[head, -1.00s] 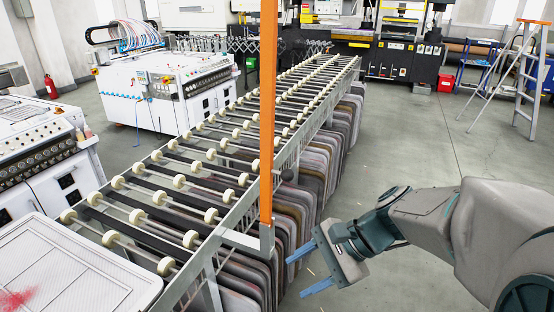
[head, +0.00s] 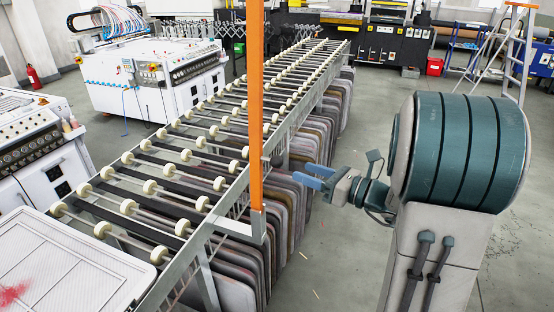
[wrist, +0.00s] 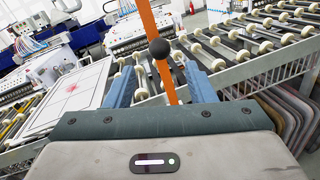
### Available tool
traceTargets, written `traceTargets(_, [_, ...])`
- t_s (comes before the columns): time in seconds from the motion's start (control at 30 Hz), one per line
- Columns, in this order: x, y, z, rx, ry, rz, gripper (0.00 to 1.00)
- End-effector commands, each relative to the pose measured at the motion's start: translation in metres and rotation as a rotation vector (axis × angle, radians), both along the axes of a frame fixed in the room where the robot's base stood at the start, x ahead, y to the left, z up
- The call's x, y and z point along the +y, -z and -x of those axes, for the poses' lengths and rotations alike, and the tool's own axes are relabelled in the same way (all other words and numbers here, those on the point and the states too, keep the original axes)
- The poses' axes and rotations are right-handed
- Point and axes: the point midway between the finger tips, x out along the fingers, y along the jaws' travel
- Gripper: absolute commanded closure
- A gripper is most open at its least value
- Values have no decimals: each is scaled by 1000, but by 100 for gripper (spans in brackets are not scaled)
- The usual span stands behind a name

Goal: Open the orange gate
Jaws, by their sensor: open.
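The orange gate shows as an upright orange bar (head: 256,100) in front of the roller conveyor, set in a grey bracket at its foot. In the wrist view the orange bar (wrist: 150,22) appears tilted, with a round black knob (wrist: 159,48) in front of it. My gripper (head: 310,175) is to the right of the bar in the head view, its blue fingers pointing left towards it. In the wrist view my gripper (wrist: 159,80) is open and empty; the knob lies ahead, in line with the gap between the fingers. I see no contact with it.
The roller conveyor (head: 185,155) runs away behind the bar, with grey panels (head: 240,262) hanging along its side. A white framed screen (head: 70,265) lies at lower left. White machines stand beyond.

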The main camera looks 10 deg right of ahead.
Motion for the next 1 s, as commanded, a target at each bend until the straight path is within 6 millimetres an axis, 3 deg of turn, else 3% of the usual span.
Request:
traceTargets(0.2, [39, -2, -30, 2, -5, 1, 50])
traceTargets(0.4, [62, -1, -50, 1, -5, 2, 50])
traceTargets(0.87, [72, 0, -58, 0, -1, 3, 50])
traceTargets(1.0, [72, 0, -58, 0, -1, 3, 86])
